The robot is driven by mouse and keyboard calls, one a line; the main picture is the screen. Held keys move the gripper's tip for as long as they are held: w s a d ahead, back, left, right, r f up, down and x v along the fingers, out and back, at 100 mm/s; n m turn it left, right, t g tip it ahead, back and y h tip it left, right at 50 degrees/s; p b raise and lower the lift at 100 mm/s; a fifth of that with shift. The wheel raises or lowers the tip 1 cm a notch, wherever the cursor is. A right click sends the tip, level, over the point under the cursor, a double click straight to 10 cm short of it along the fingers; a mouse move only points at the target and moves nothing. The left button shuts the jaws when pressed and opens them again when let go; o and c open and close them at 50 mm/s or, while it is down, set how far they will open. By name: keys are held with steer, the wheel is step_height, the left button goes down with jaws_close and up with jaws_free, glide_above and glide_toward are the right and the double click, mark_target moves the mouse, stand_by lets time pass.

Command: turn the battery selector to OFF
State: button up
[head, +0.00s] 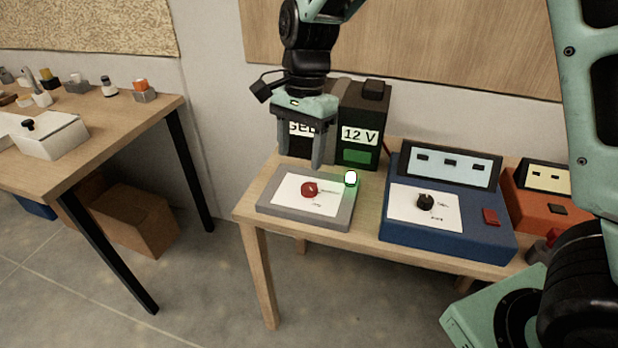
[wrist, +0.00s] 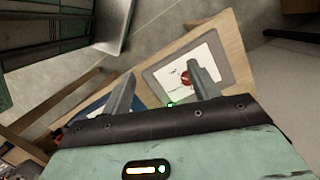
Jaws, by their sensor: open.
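The battery selector is a grey box with a white plate (head: 290,199) and a red knob (head: 309,189), at the left end of the small wooden table. A lit green-white lamp (head: 350,178) stands at its back right corner. The marks on the plate are too small to read. My gripper (head: 302,158) is open and empty above and behind the selector, pointing down, apart from the knob. In the wrist view the red knob (wrist: 186,79) shows between my gripper's fingers (wrist: 160,75), close to the right finger, which hides part of the plate.
A black 12 V battery (head: 361,120) stands behind the selector. A blue device (head: 445,235) with a black knob is to its right, then an orange device (head: 535,205). A workbench (head: 100,125) with small parts is at left. A cardboard box (head: 135,220) sits on the floor.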

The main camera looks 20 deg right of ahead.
steer(key=w+d+m+h, duration=0.1)
steer(key=w+d+m, duration=0.4)
steer(key=w+m, duration=0.4)
steer(key=p, duration=0.2)
glide_toward(310, 186)
steer(key=shift+n+t, duration=0.3)
steer(key=shift+n, duration=0.1)
steer(key=f, duration=0.5)
steer(key=s+f, duration=0.1)
steer(key=f, duration=0.2)
steer(key=shift+a+f, duration=0.15)
steer(key=shift+f, duration=0.2)
steer(key=c, duration=1)
